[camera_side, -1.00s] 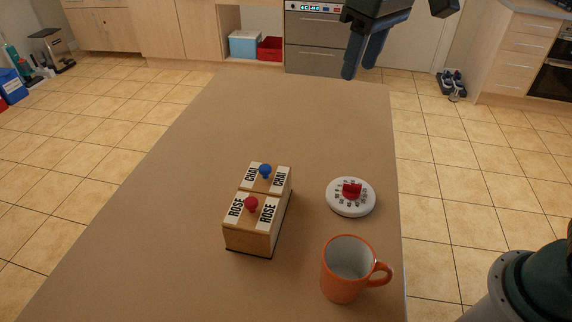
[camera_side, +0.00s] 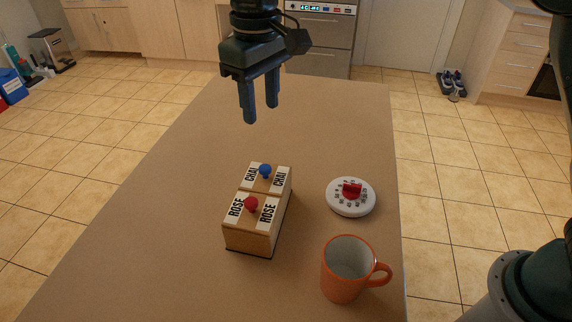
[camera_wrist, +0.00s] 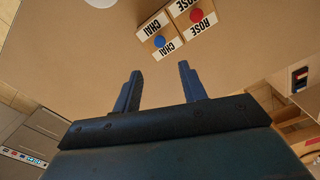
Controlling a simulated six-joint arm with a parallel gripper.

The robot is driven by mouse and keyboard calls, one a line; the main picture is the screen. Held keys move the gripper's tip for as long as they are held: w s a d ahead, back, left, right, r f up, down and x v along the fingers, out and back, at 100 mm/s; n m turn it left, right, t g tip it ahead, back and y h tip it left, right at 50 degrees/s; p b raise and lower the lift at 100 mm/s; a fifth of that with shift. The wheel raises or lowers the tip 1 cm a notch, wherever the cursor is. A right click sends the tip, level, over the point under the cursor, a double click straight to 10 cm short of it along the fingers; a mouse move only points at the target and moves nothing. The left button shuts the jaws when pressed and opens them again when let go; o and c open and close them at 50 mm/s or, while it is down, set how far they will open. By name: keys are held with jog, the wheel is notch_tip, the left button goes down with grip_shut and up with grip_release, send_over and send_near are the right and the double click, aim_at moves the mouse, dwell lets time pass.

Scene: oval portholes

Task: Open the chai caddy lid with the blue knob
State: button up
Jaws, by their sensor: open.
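The wooden caddy box stands on the table with two lids, both shut. The chai lid (camera_side: 278,182) with the blue knob (camera_side: 265,170) is at the far end. The rose lid (camera_side: 239,211) with the red knob (camera_side: 251,203) is at the near end. My gripper (camera_side: 259,112) is open and empty, fingers pointing down, above the table and behind the chai end. In the wrist view the blue knob (camera_wrist: 160,41) and red knob (camera_wrist: 196,15) lie beyond the open fingertips of my gripper (camera_wrist: 161,72).
A white round timer with a red dial (camera_side: 351,196) lies right of the box. An orange mug (camera_side: 346,270) stands at the table's near right, handle to the right. The table (camera_side: 190,235) is bare to the left of the box and behind it.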

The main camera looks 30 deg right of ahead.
aim_at(265, 167)
notch_tip(265, 167, down, 14)
jog(key=shift+r, duration=0.1)
dwell(0.8)
jog(key=shift+c, duration=0.4)
grip_shut()
